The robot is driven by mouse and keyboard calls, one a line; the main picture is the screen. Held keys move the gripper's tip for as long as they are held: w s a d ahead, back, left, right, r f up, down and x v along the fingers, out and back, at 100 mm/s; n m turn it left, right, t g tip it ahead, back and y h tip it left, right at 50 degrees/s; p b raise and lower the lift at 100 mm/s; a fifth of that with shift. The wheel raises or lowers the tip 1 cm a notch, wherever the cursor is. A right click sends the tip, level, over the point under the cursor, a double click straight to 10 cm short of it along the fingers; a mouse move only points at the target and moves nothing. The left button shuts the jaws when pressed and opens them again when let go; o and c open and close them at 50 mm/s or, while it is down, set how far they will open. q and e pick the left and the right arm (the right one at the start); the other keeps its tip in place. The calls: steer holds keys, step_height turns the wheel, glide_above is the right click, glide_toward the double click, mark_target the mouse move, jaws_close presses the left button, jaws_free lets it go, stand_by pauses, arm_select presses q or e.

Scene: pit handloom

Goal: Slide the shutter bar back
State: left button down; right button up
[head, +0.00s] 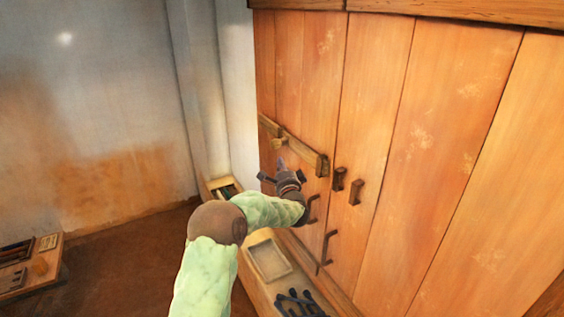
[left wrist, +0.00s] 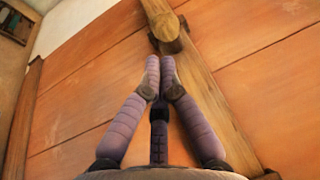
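The shutter bar (head: 302,152) is a long wooden bar lying slantwise across the plank shutters in the head view. A round wooden knob (head: 279,143) stands out from it. In the left wrist view the bar (left wrist: 205,100) runs from top to lower right, with the knob (left wrist: 168,30) near the top. My left gripper (head: 282,165) is just below the knob in the head view. In the left wrist view its two purple fingers (left wrist: 160,64) meet at the tips with nothing seen between them. The tips appear just short of the knob; contact cannot be told. My right gripper is out of view.
Dark wooden brackets (head: 355,192) and dark metal handles (head: 327,247) stick out from the shutters (head: 440,130) to the right of the bar. Below is a ledge with a shallow tray (head: 251,262) and dark hooks (head: 300,303). A low table (head: 53,268) stands at left.

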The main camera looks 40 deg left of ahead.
arm_select(q)
steer(key=v, duration=0.7)
steer(key=shift+b, duration=0.45)
steer(key=shift+s+d, duration=0.2)
steer(key=shift+a, duration=0.15)
